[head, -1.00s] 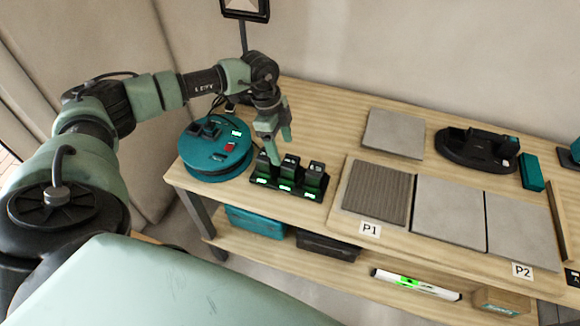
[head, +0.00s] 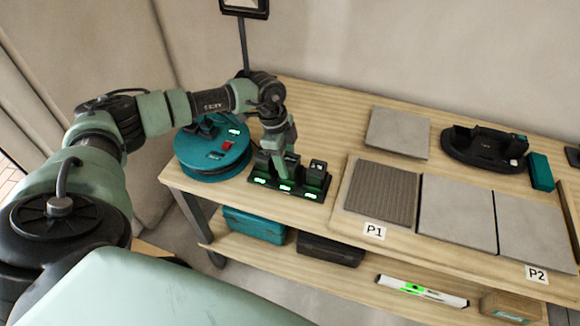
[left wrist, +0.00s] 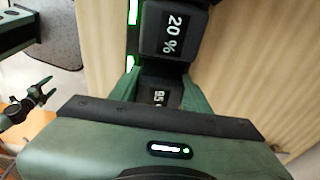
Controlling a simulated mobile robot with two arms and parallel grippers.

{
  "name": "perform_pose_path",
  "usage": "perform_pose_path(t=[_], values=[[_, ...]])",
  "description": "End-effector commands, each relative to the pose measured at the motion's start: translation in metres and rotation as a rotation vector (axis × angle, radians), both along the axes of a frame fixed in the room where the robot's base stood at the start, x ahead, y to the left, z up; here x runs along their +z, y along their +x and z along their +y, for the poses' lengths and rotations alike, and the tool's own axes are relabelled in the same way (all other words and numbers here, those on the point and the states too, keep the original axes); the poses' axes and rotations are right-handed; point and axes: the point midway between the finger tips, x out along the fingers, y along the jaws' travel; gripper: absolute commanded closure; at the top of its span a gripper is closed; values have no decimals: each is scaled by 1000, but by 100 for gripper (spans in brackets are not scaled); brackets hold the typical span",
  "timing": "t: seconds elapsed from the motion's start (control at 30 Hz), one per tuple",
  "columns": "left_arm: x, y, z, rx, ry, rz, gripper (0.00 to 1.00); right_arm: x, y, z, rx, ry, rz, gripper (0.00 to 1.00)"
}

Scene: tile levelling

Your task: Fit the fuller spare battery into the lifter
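A black charger (head: 262,198) with several green lights stands near the table's left front edge, holding three dark batteries. The left-hand battery (head: 263,161) reads 20 % in the left wrist view (left wrist: 170,35). The middle battery (left wrist: 160,93) shows a partly hidden number starting 95. The right-hand battery (head: 316,170) shows no readable number. My left gripper (head: 286,172) is down at the middle battery, a finger on each side; whether they press on it is unclear. A round teal device (head: 212,158) with a red button, perhaps the lifter, stands left. My right gripper (left wrist: 27,93) looks open and empty.
A loose grey tile (head: 398,132), a black oval device (head: 484,150) and a teal block (head: 541,172) lie at the back right. Tiles on a board (head: 345,205) fill the front right. A lower shelf holds cases and a spirit level (head: 420,291).

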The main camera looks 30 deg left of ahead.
Motion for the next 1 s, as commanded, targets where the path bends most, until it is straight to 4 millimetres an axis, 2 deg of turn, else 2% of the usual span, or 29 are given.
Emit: perform_pose_path(t=[0.03,0.07,0.1,0.27,1.0], values=[[0,0,0,0,0,-1,84,0,0,0,0,0,0,31],[0,0,0,0,0,-1,92,0,0,0,0,0,0,31],[1,1,0,0,-1,-1,93,0,0,0,0,0,0,31],[4,1,0,0,-1,-2,93,3,0,-1,1,-1,0,31],[49,0,0,0,-1,-1,93,45,0,-2,1,-3,0,31]])
